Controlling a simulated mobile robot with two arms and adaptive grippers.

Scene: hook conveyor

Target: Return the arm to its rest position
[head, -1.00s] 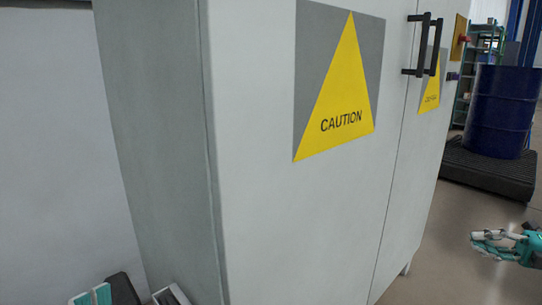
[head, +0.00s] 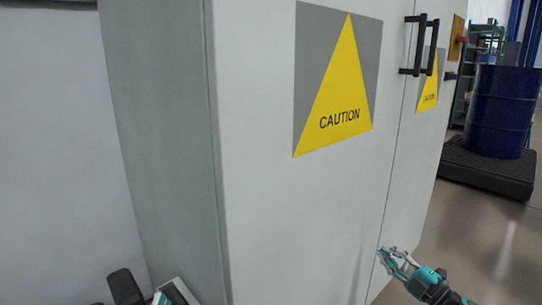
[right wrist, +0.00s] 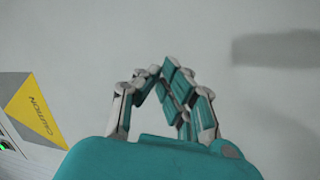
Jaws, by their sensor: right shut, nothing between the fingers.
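My right gripper (head: 388,258) is at the lower right of the head view, in front of the lower part of the cabinet's doors. In the right wrist view its fingers (right wrist: 163,72) come together at the tips, with nothing between them. At the bottom left of the head view, teal, grey and black parts (head: 172,293) are cut off by the frame edge. They look like my left arm or gripper, but its fingers do not show clearly.
A tall grey cabinet (head: 270,210) with caution signs (head: 340,85) and black handles (head: 418,45) fills the middle. A blue drum (head: 498,112) stands on a black pallet (head: 485,168) at the right. Open floor (head: 480,235) lies right of the cabinet.

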